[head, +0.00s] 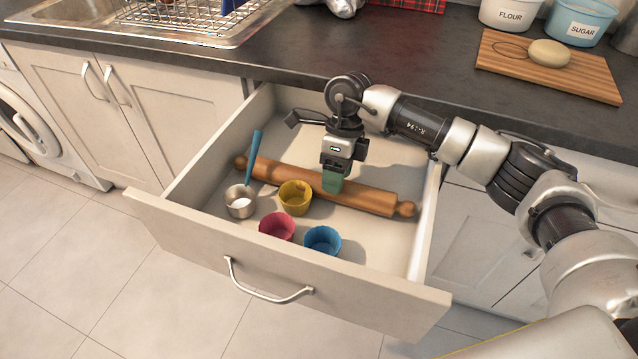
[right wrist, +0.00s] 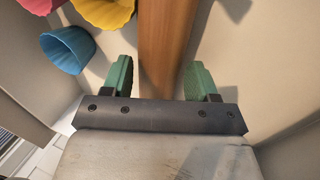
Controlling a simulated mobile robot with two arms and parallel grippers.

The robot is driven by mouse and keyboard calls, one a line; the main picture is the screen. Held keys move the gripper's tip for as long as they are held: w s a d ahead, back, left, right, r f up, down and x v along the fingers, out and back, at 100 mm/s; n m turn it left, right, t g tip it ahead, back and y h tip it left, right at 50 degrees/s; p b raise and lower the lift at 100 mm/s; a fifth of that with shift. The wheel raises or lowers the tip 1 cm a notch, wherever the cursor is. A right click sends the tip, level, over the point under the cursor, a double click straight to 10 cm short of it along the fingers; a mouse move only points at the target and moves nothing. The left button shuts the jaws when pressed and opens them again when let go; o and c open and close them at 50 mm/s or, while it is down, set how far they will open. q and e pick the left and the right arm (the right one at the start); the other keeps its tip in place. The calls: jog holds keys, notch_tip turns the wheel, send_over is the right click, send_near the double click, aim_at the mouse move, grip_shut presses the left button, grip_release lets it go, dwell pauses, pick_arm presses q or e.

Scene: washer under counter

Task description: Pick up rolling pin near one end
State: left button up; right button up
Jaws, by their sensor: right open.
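The wooden rolling pin (head: 370,197) lies in the open drawer, slanting from the back left to the front right. Its right handle shows near the drawer's right wall. My right gripper (head: 333,181) is over the pin's thick body, somewhat right of its middle. In the right wrist view, the green fingers of the gripper (right wrist: 161,76) are open, one on each side of the pin (right wrist: 165,45), with gaps visible between them and the wood. I cannot tell exactly how far down the fingertips are. My left gripper is not in view.
The drawer (head: 215,235) also holds a metal measuring cup (head: 240,207) with a blue handle, plus yellow (head: 294,203), red (head: 277,229) and blue (head: 322,241) baking cups in front of the pin. The dark countertop (head: 280,58) overhangs the drawer's back.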

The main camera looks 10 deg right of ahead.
jog(key=shift+x, duration=1.25)
jog(key=c, duration=0.9)
jog(key=shift+o, duration=0.2)
jog(key=shift+r, duration=0.1)
